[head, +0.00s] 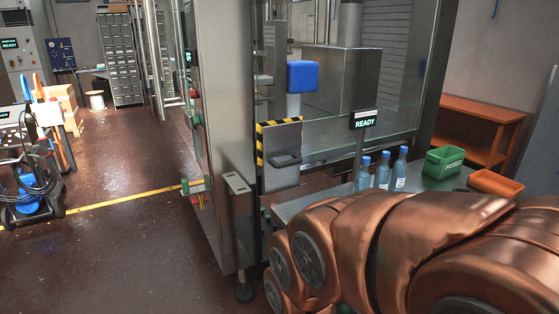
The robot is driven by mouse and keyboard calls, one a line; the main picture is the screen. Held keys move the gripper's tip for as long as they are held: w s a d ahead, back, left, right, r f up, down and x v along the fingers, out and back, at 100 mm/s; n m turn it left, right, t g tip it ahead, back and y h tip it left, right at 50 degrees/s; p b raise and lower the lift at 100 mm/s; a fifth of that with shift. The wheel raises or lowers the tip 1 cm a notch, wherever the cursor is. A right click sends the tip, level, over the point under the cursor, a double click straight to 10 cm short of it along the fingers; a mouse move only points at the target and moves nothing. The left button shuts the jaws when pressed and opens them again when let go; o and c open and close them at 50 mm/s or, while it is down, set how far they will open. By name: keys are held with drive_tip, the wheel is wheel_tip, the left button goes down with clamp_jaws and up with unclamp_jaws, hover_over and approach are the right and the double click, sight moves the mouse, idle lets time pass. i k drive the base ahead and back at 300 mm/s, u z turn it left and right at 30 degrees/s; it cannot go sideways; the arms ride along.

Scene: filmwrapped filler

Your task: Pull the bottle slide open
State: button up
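A grey panel with yellow-and-black striped edges (280,140) stands at the front of the metal-framed machine; it looks like the bottle slide. A dark handle (286,161) is on its lower part. I cannot tell from this view whether the slide is fully shut. Three blue bottles (382,171) stand upright in a row on a grey shelf (288,210) to the right of the panel. My copper-coloured arm fills the lower right and hides part of that shelf. My gripper is not visible.
A green bin (443,162) and an orange tray (495,184) sit right of the bottles. A READY sign (364,121) stands behind them. A steel post (222,130) rises left of the panel. Open floor (120,240) lies left, with a cart (30,180) at the far left.

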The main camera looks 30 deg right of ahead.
sight(281, 143)
drive_tip(key=u, duration=0.05)
drive_tip(key=k, duration=0.5)
drive_tip(key=z, duration=0.85)
drive_tip(key=i, duration=0.7)
drive_tip(key=u, duration=0.95)
